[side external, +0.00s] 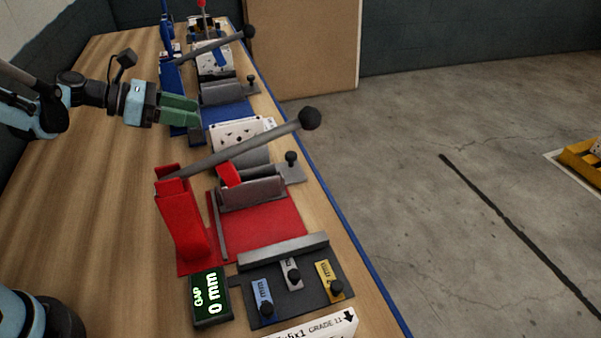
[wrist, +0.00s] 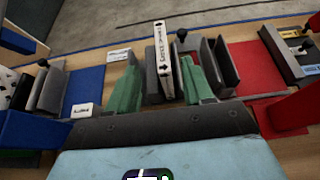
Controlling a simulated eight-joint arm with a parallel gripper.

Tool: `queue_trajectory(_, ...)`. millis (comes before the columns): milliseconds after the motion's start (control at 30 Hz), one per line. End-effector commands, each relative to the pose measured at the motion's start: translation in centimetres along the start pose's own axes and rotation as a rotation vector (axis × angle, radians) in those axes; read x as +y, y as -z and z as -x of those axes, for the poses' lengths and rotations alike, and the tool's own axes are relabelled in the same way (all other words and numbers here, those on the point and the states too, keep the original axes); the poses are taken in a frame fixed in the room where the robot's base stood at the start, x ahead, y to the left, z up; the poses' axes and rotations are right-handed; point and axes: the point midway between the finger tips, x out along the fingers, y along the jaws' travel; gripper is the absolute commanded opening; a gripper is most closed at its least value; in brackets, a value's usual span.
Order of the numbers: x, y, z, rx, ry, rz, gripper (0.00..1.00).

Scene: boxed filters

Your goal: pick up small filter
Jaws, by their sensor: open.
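A thin white box with black print (wrist: 163,50), which looks like a boxed filter, stands on edge in the middle of the wrist view. It is between dark grey upright blocks (wrist: 154,86). A white box with black marks (side external: 236,134), probably the same one, stands between the blue and red stations in the side view. I cannot tell which box is the small filter. My gripper (wrist: 163,62) has green fingers spread open, one to each side of the white box in the wrist view. In the side view my gripper (side external: 196,111) is left of that box, apart from it and empty.
A red clamp station (side external: 265,220) with a long lever (side external: 250,143) stands nearer the camera. A blue station (side external: 225,112) stands behind. A display (side external: 210,300) reads GAP 0 mm. Another printed white box (side external: 310,328) shows at the bottom edge. Bare wood is free at left.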

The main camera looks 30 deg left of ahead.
Motion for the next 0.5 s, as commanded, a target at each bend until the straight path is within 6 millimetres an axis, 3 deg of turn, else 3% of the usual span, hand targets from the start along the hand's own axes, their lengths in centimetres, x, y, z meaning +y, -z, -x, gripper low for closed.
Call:
queue_trajectory(300,-0.1,0.0,-5.1,0.003,0.003,-0.005,0.51)
queue_trajectory(500,-0.1,0.1,-6.4,0.003,0.002,-0.005,0.51)
